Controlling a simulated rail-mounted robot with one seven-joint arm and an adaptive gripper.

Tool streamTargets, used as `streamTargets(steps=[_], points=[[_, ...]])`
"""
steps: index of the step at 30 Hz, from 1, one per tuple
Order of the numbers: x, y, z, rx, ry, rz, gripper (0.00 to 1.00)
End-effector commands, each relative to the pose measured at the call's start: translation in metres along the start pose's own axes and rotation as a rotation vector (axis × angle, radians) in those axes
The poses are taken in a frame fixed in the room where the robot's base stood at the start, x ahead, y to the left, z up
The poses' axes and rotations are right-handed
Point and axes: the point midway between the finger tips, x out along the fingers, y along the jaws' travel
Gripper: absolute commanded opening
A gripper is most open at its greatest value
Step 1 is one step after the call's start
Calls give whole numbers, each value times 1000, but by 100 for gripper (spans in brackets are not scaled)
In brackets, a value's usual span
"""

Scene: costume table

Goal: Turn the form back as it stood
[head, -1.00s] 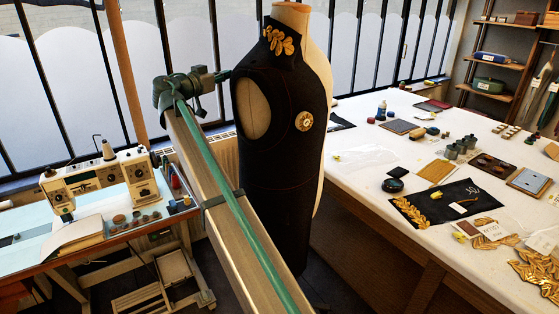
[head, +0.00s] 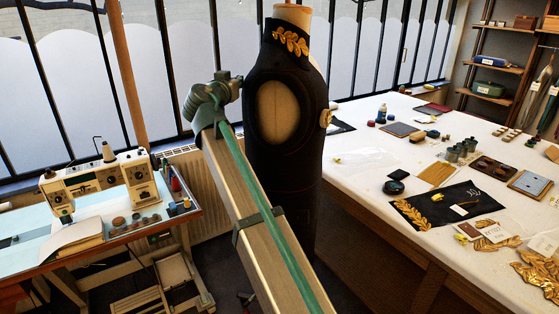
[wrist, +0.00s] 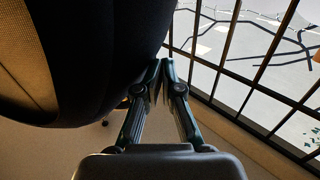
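The dress form (head: 290,170) stands upright in a black garment, with gold leaf embroidery (head: 291,40) on its collar. Its pale armhole opening (head: 278,108) faces the head camera, and a gold rosette (head: 326,119) shows edge-on at its right side. In the wrist view the form's dark side (wrist: 105,50) fills the upper left. My gripper (wrist: 163,68) has its fingertips together beside the form's edge, with nothing visible between them. I cannot tell whether they touch the form. In the head view my wrist is left of the form and the fingertips are hidden.
A white-covered table (head: 375,165) with trims and tools stands close on the right. A sewing machine (head: 100,185) on its bench is at the left. A radiator (head: 205,185) and barred windows (head: 230,40) lie behind.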

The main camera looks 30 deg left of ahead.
Motion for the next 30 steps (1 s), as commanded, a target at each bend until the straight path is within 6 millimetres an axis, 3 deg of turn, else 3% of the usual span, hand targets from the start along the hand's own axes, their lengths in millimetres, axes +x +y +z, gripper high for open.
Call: streamTargets(steps=[1, 15, 25, 30], points=[[-2, 16, -1, -4, 0, -10, 0], [-3, 20, -2, -6, 1, -63, 0], [-17, 58, -6, -6, -1, -221, 0], [-18, 66, -4, -8, -4, -277, 0]])
